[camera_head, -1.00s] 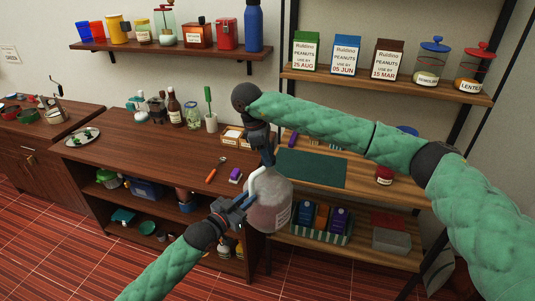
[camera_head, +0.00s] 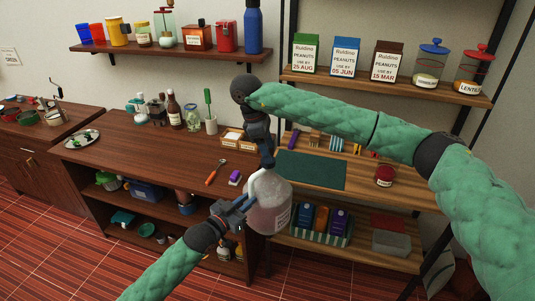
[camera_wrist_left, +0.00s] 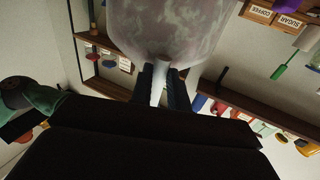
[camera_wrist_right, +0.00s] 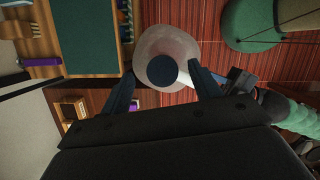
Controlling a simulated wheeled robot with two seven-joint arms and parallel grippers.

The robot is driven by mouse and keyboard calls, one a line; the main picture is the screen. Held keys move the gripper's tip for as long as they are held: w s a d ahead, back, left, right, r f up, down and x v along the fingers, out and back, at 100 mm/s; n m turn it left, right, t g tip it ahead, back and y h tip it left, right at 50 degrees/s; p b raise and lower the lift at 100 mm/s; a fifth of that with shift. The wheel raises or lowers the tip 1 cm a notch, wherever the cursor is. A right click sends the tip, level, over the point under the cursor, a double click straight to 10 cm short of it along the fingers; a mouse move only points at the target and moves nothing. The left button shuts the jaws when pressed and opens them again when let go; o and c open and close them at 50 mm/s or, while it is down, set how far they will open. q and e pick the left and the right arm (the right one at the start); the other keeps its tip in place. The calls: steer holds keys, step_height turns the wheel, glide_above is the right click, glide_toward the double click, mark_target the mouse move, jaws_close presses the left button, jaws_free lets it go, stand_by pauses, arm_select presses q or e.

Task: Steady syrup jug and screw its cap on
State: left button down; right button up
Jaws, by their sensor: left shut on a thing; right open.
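The syrup jug (camera_head: 268,208) is a pale translucent container with reddish contents, held in the air in front of the counter. My left gripper (camera_head: 240,208) is shut on its white handle, which shows between the fingers in the left wrist view (camera_wrist_left: 160,82). My right gripper (camera_head: 266,160) is above the jug's top. In the right wrist view its fingers (camera_wrist_right: 165,85) stand open on either side of a round dark blue cap (camera_wrist_right: 162,71). The cap lies over the jug's mouth; how firmly it is seated cannot be told. My right gripper hides it in the head view.
A wooden counter (camera_head: 130,155) with a red-handled tool (camera_head: 214,173) and a purple block (camera_head: 235,177) lies behind the jug. A shelf unit with a green mat (camera_head: 310,170) and a red jar (camera_head: 384,176) stands to the right. Red tiled floor lies below.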

steer(key=shift+r, duration=0.65)
steer(key=shift+o, duration=0.3)
